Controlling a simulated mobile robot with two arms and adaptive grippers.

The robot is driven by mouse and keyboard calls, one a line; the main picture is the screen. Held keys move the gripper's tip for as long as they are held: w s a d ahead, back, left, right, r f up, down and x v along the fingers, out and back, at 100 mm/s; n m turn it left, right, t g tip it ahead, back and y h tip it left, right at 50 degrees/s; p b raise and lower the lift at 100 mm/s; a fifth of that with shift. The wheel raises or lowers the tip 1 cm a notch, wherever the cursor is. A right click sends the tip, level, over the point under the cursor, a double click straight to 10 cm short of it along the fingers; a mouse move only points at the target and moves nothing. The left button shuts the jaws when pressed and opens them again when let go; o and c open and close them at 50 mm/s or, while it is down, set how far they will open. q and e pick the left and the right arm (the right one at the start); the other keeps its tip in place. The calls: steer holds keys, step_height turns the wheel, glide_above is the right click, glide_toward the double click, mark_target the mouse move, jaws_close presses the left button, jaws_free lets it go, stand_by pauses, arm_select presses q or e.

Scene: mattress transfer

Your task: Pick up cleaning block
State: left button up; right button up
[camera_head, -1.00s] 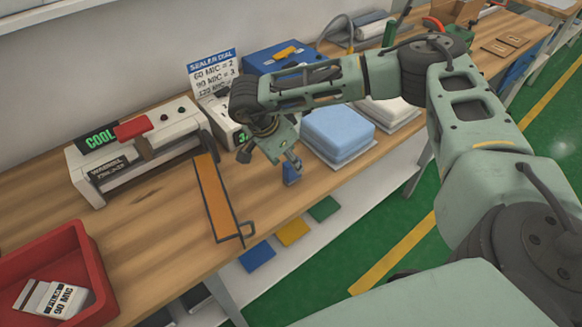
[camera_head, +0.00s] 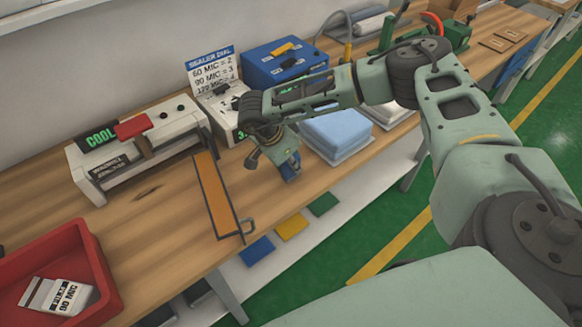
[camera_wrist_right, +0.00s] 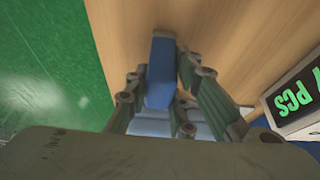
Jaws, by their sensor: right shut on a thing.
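The cleaning block is a small blue block; it shows in the right wrist view (camera_wrist_right: 160,72) between the fingers of my right gripper (camera_wrist_right: 162,84). In the head view the blue block (camera_head: 289,168) sits at the tips of my right gripper (camera_head: 287,163), at the table's front edge, left of the light blue stack. The fingers are shut on the block. Whether the block touches the table I cannot tell. My left gripper is not in view.
The wooden table (camera_head: 150,222) holds a white sealer (camera_head: 95,172), an orange-topped bar (camera_head: 214,190), a red tray (camera_head: 95,262), a light blue stack (camera_head: 340,130) and a blue box (camera_head: 300,68). Wood is clear left of the bar. Green floor lies right.

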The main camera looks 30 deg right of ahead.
jaws_close()
steer(key=shift+r, duration=0.5)
step_height(320, 180, up, 3)
steer(key=shift+w+f+b, duration=0.1)
steer(key=shift+f+b, duration=0.1)
steer(key=shift+b, duration=0.55)
steer(key=s+d+r+b, duration=0.2)
steer(key=s+d+r, duration=0.5)
steer(key=d, duration=0.2)
steer(key=shift+s+r, duration=0.25)
steer(key=shift+s, duration=0.05)
